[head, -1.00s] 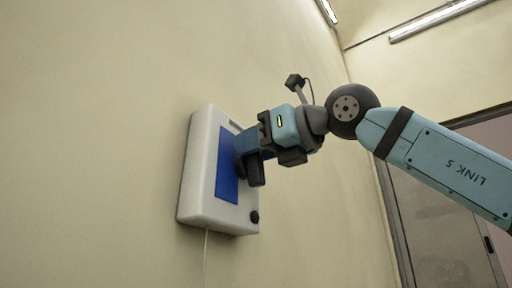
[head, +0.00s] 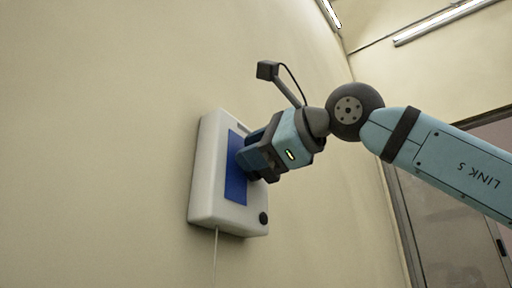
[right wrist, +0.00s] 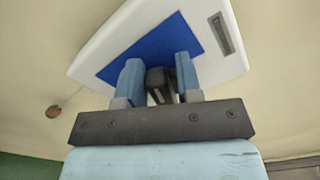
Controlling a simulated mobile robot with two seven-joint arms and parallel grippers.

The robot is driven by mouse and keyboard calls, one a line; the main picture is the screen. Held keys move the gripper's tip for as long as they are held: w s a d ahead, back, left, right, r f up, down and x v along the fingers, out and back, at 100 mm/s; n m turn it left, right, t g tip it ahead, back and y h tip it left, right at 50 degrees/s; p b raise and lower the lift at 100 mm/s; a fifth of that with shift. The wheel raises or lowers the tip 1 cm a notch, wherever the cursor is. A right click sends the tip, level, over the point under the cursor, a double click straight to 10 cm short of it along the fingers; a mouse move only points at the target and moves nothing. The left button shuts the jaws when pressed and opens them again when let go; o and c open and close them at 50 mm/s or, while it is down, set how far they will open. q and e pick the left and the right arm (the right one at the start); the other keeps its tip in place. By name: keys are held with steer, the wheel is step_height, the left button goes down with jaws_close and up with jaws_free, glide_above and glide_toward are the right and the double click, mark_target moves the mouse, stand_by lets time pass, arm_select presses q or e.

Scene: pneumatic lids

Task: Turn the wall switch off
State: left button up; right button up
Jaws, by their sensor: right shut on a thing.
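The wall switch is a white box (head: 206,190) with a blue front panel (head: 236,190), fixed to the wall left of my right arm. A dark lever (right wrist: 158,82) stands out from the blue panel in the right wrist view. My right gripper (head: 250,162) is at the panel, its two blue fingers shut on the dark lever, one on each side. In the head view the gripper hides the lever. My left gripper is not in view.
A thin pale cord (head: 215,258) hangs below the box. The beige wall (head: 90,140) around it is bare. A framed door or panel (head: 448,240) stands at the right, beyond my arm. A ceiling light (head: 440,22) is above.

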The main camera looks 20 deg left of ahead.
steer(key=n, duration=0.2)
steer(key=f+n, duration=0.1)
steer(key=n, duration=0.1)
steer(key=shift+s+a+f, duration=0.15)
steer(key=shift+f, duration=0.05)
jaws_close()
steer(key=shift+f+n, duration=0.1)
steer(key=shift+n, duration=0.6)
steer(key=shift+d, duration=0.2)
steer(key=o, duration=0.7)
jaws_free()
steer(key=shift+a, duration=0.1)
steer(key=shift+w, duration=0.5)
steer(key=b+v, duration=0.2)
steer(key=v, duration=1.2)
steer(key=shift+w+f, duration=0.1)
